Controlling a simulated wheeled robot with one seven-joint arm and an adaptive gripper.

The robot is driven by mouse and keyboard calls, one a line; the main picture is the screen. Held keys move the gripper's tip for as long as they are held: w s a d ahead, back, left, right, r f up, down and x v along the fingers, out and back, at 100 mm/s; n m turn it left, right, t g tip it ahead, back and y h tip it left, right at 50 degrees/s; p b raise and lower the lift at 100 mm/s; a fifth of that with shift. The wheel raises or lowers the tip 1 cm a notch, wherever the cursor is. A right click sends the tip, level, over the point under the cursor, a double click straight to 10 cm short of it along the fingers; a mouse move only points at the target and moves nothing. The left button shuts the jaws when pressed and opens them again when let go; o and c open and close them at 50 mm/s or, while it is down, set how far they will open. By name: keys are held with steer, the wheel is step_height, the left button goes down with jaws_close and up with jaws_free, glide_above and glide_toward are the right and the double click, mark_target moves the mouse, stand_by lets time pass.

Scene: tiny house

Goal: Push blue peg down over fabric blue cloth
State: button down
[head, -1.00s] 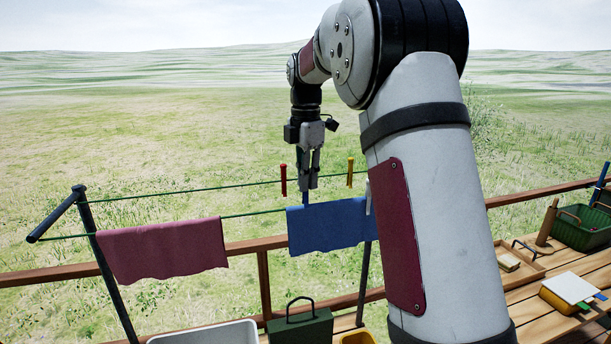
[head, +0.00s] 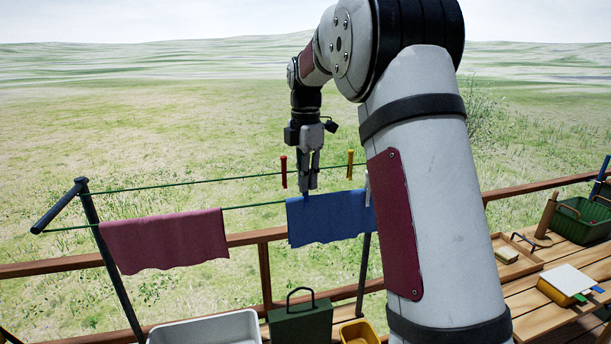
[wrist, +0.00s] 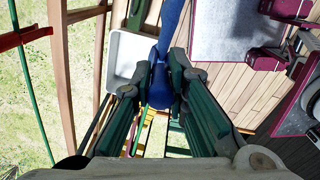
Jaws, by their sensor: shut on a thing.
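The blue cloth (head: 328,220) hangs over the near green line, to the right of a pink cloth. My gripper (head: 308,190) points straight down at the cloth's top edge, near its left end. It is shut on the blue peg (wrist: 160,88), which shows between the fingers in the wrist view. In the head view only a small part of the peg (head: 306,196) shows below the fingertips, against the cloth's top edge. The cloth shows as a narrow blue strip (wrist: 172,22) in the wrist view. How far the peg sits over the cloth is hard to tell.
A red peg (head: 284,172) and a yellow peg (head: 350,165) are on the far line. A pale peg (head: 367,188) is at the cloth's right end, partly behind my arm. The pink cloth (head: 165,240) hangs left. Below are a grey tub (head: 205,330) and a green box (head: 300,325).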

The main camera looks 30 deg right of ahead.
steer(key=shift+f, duration=1.2)
steer(key=c, duration=1.5)
jaws_free()
step_height(320, 180, up, 12)
steer(key=shift+s+f, duration=0.1)
step_height(320, 180, up, 10)
steer(key=b, duration=0.3)
steer(key=shift+a, duration=0.1)
